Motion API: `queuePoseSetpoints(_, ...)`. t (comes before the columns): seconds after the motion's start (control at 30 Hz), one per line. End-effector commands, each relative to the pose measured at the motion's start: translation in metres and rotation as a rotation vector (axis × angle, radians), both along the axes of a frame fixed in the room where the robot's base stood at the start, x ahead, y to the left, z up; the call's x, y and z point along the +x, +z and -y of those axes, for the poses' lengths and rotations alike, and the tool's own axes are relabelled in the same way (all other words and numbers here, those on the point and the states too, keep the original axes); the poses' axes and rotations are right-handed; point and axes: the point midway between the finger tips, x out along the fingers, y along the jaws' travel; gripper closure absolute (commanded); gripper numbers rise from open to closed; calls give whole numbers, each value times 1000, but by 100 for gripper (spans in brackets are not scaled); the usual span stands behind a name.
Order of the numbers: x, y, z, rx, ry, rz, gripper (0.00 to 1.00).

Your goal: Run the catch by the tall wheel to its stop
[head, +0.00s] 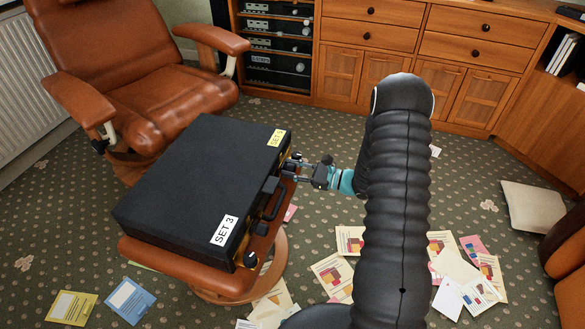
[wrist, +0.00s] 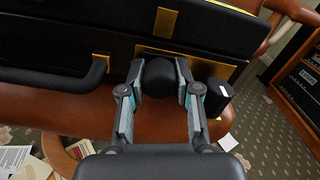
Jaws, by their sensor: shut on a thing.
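In the wrist view my gripper (wrist: 159,76) is shut on a dark rounded piece, the catch (wrist: 159,74), in front of a brass plate (wrist: 145,50). The tall black wheel (wrist: 218,98), with a white mark, stands just right of the right finger. The handle (wrist: 85,83) is to the left. Another black wheel (head: 250,259) is at the near end. The fingers partly hide the catch's sides.
A brown leather armchair (head: 140,80) stands behind the case. Wooden cabinets (head: 400,60) line the back. Papers (head: 335,275) and booklets (head: 130,300) lie scattered on the patterned carpet. A pale cushion-like item (head: 533,209) lies at the right.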

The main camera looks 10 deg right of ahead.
Motion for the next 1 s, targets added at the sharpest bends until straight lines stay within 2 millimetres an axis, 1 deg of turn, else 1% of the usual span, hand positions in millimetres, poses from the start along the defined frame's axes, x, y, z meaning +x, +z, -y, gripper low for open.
queuePoseSetpoints(0.13, -13, -1, -7, 0, 1, -1, 100)
queuePoseSetpoints(0.4, -14, 0, -8, 0, 1, -1, 100)
queuePoseSetpoints(0.43, -14, 0, -8, 0, 1, -1, 61)
queuePoseSetpoints(0.47, -14, 0, -8, 0, 1, -1, 57)
queuePoseSetpoints(0.8, -15, 0, -6, 0, -1, 0, 57)
queuePoseSetpoints(0.93, -21, 0, 6, 1, -3, 0, 57)
queuePoseSetpoints(1.0, -26, 0, 16, 1, -5, -1, 57)
